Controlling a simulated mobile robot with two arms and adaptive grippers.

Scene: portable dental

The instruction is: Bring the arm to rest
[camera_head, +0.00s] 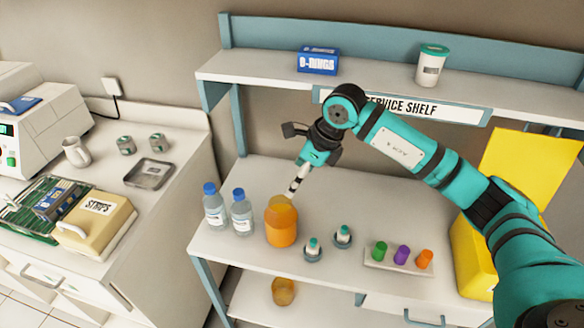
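My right arm comes in from the right and reaches over the white service table (330,190). Its gripper (298,180) points down and left, with its narrow tip just above or behind the orange jar (281,226). The wrist is bent below the shelf's front edge. I see the gripper edge-on and small, so I cannot tell whether its fingers are open or shut, or whether the slim pale and dark tip is a held thing. My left arm and gripper are not in view.
Two blue-capped bottles (241,214) stand left of the jar. Small capped vials (313,247) stand right of it. A rack of coloured caps (380,265) and a yellow bin (468,262) lie further right. The shelf (270,78) overhangs. A side counter (195,145) is at left.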

